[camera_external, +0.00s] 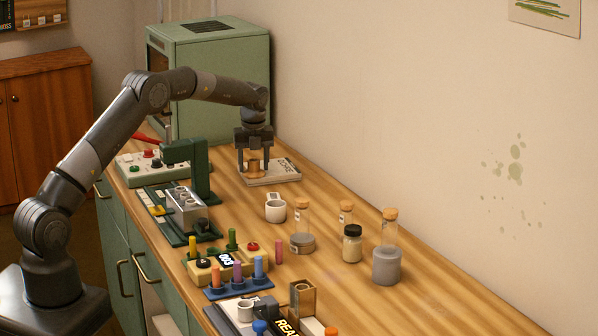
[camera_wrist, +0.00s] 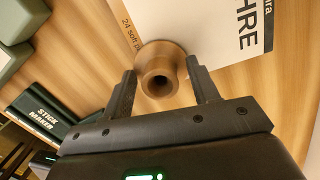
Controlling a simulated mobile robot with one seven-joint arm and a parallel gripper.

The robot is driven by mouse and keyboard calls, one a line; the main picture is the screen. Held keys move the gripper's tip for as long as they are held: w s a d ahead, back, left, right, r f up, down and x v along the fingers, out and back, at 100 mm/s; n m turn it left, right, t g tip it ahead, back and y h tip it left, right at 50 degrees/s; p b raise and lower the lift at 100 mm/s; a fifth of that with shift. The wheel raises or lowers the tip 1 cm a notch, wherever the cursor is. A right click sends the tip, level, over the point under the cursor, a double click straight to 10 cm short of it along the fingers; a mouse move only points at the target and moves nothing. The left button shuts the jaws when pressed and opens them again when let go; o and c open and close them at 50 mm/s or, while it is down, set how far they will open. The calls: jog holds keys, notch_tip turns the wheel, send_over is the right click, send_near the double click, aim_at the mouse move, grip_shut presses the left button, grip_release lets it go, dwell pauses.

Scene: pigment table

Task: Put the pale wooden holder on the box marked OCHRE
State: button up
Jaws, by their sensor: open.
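The pale wooden holder (camera_external: 253,167) is a small, round, turned piece with a hole in its top. It stands upright at the OCHRE box (camera_external: 284,176), a flat white box lying on the table below the green cabinet. In the wrist view the holder (camera_wrist: 159,62) overlaps the corner of the box (camera_wrist: 205,22), whose print reads "HRE". Whether its whole base rests on the box is hidden. My gripper (camera_external: 254,171) points down with its fingers apart on either side of the holder. In the wrist view small gaps show between the fingers and the holder.
A green cabinet (camera_external: 222,85) stands behind the box. A dark green press (camera_external: 200,165) and a switch panel (camera_external: 150,168) stand to the left. Bare wood lies right of the box.

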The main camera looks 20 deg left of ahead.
aim_at(254, 162)
notch_tip(254, 162, up, 12)
jog(key=s, duration=0.1)
jog(key=s+a+r+n+t, duration=0.1)
jog(key=s+a+r+n, duration=0.65)
jog(key=s, duration=0.25)
jog(key=s+a+r+n+t, duration=0.1)
jog(key=s+a+r+n, duration=0.65)
jog(key=s, duration=0.35)
jog(key=s+a+f+n, duration=0.2)
jog(key=s+n, duration=0.3)
jog(key=s, duration=0.3)
jog(key=s+a+f+n+t, duration=0.1)
jog(key=s+a+f+n, duration=0.2)
jog(key=s, duration=0.6)
jog(key=s+a+f+n+t, duration=0.1)
jog(key=s+a+f+n, duration=0.1)
jog(key=s+a+n, duration=0.2)
jog(key=s+n, duration=0.3)
jog(key=s, duration=0.1)
jog(key=shift+s+a+f+h, duration=0.2)
jog(key=shift+s+h, duration=0.1)
jog(key=shift+s, duration=0.1)
